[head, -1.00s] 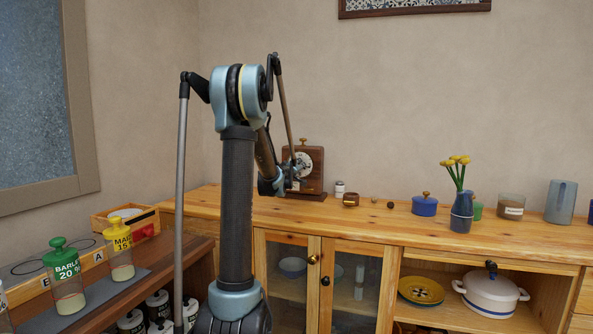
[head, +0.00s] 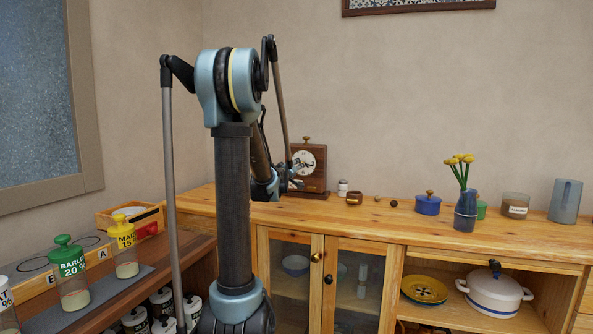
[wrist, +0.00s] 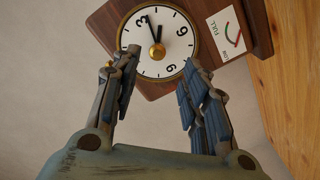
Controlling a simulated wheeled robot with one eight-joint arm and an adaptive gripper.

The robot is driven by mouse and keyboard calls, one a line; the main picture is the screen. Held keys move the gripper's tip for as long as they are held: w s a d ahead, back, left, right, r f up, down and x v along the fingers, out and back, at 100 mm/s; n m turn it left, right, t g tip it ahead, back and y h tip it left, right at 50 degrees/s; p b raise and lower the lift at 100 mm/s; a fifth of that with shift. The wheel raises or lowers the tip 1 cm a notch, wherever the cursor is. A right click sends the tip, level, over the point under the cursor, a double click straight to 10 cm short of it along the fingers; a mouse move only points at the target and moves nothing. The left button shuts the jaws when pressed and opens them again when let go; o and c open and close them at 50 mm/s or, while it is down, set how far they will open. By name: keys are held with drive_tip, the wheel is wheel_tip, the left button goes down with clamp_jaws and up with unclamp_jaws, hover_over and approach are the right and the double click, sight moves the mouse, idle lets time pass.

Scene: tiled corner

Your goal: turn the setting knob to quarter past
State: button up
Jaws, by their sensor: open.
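The wooden clock (head: 318,181) stands on the counter at the back, with its white dial (wrist: 178,57) facing me. In the wrist view the dial looks turned on its side, with the 3 near the top. A brass knob (wrist: 157,51) sits at the dial's centre. Two dark hands lie close together and point upward, the longer one close to the 3. My gripper (wrist: 160,62) is open, its fingers either side of the lower dial; I see nothing between them. The left finger covers part of the dial's edge.
A card (wrist: 227,32) marked FULL is on the case beside the dial. A small white jar (head: 342,187) and a brown pot (head: 354,198) stand right of the clock. Farther right are a blue pot (head: 427,205) and a vase (head: 465,212). The wall is close behind.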

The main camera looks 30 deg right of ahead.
drive_tip(key=shift+v, duration=1.65)
drive_tip(key=s+a+n, duration=0.4)
drive_tip(key=a+n, duration=0.1)
drive_tip(key=n, duration=1)
drive_tip(key=x, duration=1.7)
drive_tip(key=shift+d, duration=0.35)
drive_tip(key=shift+r, duration=0.1)
drive_tip(key=shift+c, duration=0.6)
clamp_jaws()
